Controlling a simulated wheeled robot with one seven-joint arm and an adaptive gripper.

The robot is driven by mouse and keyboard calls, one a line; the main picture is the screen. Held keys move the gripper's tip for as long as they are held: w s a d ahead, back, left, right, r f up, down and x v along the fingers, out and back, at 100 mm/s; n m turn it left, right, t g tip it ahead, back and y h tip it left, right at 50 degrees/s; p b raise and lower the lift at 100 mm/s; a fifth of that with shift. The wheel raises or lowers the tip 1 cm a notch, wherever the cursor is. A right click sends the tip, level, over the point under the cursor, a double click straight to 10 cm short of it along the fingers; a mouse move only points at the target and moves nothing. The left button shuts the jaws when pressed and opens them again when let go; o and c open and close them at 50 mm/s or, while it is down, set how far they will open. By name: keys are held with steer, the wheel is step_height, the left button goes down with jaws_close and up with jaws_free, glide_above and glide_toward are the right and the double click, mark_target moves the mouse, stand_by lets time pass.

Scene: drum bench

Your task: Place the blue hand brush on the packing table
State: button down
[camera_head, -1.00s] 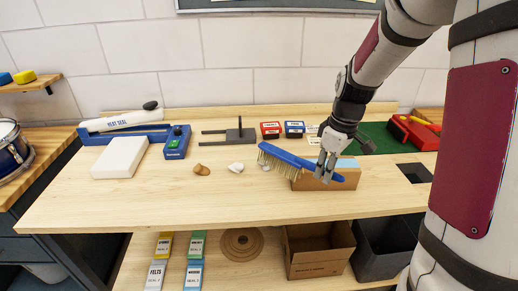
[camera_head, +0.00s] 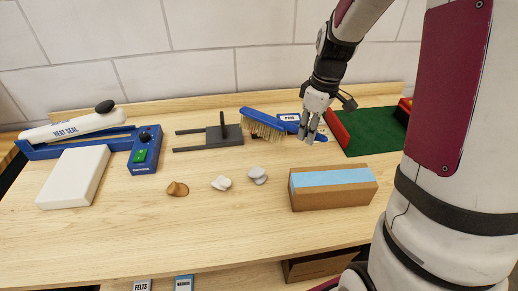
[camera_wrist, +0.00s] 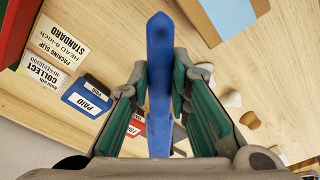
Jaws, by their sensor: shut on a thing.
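The blue hand brush (camera_head: 264,122) has a blue back and handle and pale bristles that point down. My gripper (camera_head: 312,128) is shut on its handle, and the brush sticks out to the left of the fingers in the head view. In the wrist view the blue brush (camera_wrist: 160,80) runs between the two green-padded fingers of my gripper (camera_wrist: 160,105). The brush appears held over the back part of the wooden packing table (camera_head: 130,235); I cannot tell whether its bristles touch the top.
A cardboard box with a blue top (camera_head: 335,190) stands at front right. Stones (camera_head: 221,183) lie mid-table. A heat sealer (camera_head: 85,130) and white block (camera_head: 75,178) are left, a black forked stand (camera_head: 215,138) behind. A PAID stamp (camera_wrist: 87,98) and green mat (camera_head: 370,130) are near the gripper.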

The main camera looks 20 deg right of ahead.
step_height(320, 180, down, 10)
steer(key=shift+r, duration=0.2)
steer(key=shift+f, duration=0.2)
stand_by(0.3)
steer(key=shift+f, duration=0.45)
steer(key=c, duration=1.5)
jaws_free()
